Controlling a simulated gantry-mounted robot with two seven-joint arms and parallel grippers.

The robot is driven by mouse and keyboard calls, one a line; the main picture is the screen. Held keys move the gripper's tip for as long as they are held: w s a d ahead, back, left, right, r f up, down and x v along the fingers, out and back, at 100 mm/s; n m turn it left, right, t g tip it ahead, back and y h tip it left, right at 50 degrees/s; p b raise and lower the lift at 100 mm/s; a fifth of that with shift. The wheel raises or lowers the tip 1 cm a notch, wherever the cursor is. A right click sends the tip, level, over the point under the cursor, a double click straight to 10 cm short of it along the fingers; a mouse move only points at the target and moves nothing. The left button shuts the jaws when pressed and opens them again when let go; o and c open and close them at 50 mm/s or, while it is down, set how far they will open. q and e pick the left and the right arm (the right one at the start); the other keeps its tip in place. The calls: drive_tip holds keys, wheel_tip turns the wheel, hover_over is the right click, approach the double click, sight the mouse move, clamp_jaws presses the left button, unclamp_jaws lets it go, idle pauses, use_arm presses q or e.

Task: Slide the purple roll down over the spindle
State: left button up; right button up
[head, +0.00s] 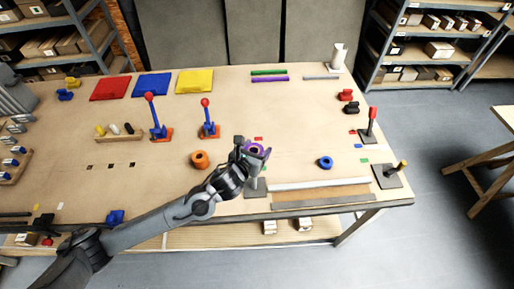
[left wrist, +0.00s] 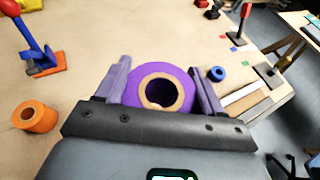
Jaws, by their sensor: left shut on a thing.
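The purple roll (head: 262,151) is held in my left gripper (head: 250,152) above the front middle of the table. In the left wrist view the purple roll (left wrist: 158,69) sits between the two fingers of the left gripper (left wrist: 160,95), with its round tan-rimmed hole facing the camera. A grey base plate (head: 256,190) lies just below the gripper near the table's front edge. A spindle on this plate is mostly hidden by the gripper and roll, so I cannot tell if the roll is around it. My right gripper is not in view.
An orange roll (head: 200,160) stands left of the gripper and a blue roll (head: 326,162) to the right. A post with a yellow tip (head: 403,164) stands at the table's right end. Red-knobbed levers (head: 207,118) stand behind. Long strips (head: 320,192) lie along the front edge.

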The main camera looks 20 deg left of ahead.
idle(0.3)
use_arm(q)
wheel_tip(320, 180, down, 6)
drive_tip(key=b, duration=0.5)
drive_tip(key=shift+r, duration=0.15)
idle(0.6)
idle(1.2)
drive_tip(key=shift+f+b, duration=0.3)
drive_tip(key=shift+f+b, duration=0.9)
drive_tip(key=shift+f, duration=0.15)
drive_tip(key=shift+f+b, duration=0.65)
drive_tip(key=shift+f, duration=0.2)
drive_tip(key=shift+f+b, duration=0.85)
drive_tip(key=shift+f, duration=0.15)
